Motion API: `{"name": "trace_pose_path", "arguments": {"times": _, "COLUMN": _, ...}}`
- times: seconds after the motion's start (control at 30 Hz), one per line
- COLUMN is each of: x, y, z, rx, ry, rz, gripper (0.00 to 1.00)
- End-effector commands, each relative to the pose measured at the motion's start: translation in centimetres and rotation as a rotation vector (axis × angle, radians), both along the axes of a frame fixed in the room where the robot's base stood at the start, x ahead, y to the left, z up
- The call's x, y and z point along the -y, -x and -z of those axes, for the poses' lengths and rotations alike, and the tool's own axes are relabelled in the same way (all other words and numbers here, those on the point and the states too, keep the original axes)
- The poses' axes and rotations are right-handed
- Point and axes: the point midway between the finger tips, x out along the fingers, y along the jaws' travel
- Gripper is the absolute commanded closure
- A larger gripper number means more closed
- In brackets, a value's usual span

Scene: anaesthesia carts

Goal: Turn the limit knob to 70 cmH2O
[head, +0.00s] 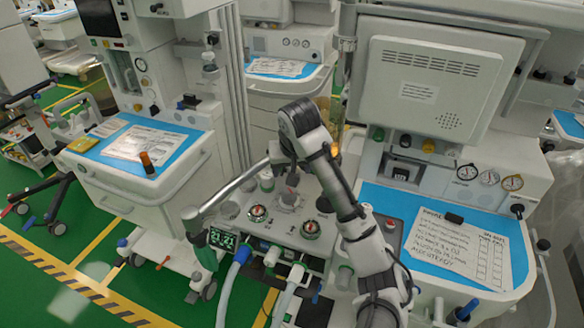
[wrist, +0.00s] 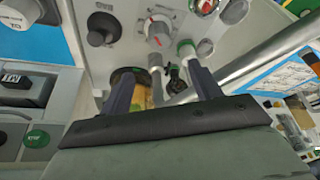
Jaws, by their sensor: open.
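A grey pointer knob (wrist: 158,30) with red marks around it shows at the top middle of the wrist view; it looks like the limit knob, but its scale and setting cannot be read. In the head view a grey knob (head: 288,198) on the machine's top panel, partly hidden by my arm, seems to be the same one. My gripper (wrist: 161,88) is open and empty, its two dark fingers wide apart. The knob appears beyond the fingertips, not between them.
A black knob (wrist: 103,27) sits left of the pointer knob. Hoses (head: 236,280) hang in front. A blue worktop (head: 490,270) with a paper lies right.

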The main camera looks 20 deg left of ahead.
Motion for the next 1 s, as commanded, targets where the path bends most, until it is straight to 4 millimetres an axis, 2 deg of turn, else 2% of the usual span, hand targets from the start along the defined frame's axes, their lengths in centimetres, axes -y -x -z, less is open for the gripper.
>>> {"name": "trace_pose_path", "arguments": {"times": 0.27, "x": -0.6, "y": -0.8, "z": -0.7, "rx": 0.069, "ry": -0.055, "rz": -0.008, "gripper": 0.37}}
{"name": "trace_pose_path", "arguments": {"times": 0.37, "x": -0.9, "y": -2.4, "z": -2.5, "rx": 0.208, "ry": -0.145, "rz": -0.008, "gripper": 0.37}}
{"name": "trace_pose_path", "arguments": {"times": 0.47, "x": 0.5, "y": -4.5, "z": -4.8, "rx": 0.404, "ry": -0.233, "rz": 0.027, "gripper": 0.37}}
{"name": "trace_pose_path", "arguments": {"times": 0.57, "x": 3.9, "y": -6.4, "z": -6.7, "rx": 0.599, "ry": -0.268, "rz": 0.097, "gripper": 0.37}}
{"name": "trace_pose_path", "arguments": {"times": 0.6, "x": 5.6, "y": -6.9, "z": -7.3, "rx": 0.668, "ry": -0.267, "rz": 0.130, "gripper": 0.37}}
{"name": "trace_pose_path", "arguments": {"times": 0.67, "x": 8.2, "y": -7.5, "z": -7.7, "rx": 0.754, "ry": -0.249, "rz": 0.183, "gripper": 0.37}}
{"name": "trace_pose_path", "arguments": {"times": 0.8, "x": 14.7, "y": -7.8, "z": -7.6, "rx": 0.913, "ry": -0.157, "rz": 0.305, "gripper": 0.37}}
{"name": "trace_pose_path", "arguments": {"times": 1.0, "x": 22.1, "y": -7.9, "z": -6.2, "rx": 0.968, "ry": 0.087, "rz": 0.431, "gripper": 0.37}}
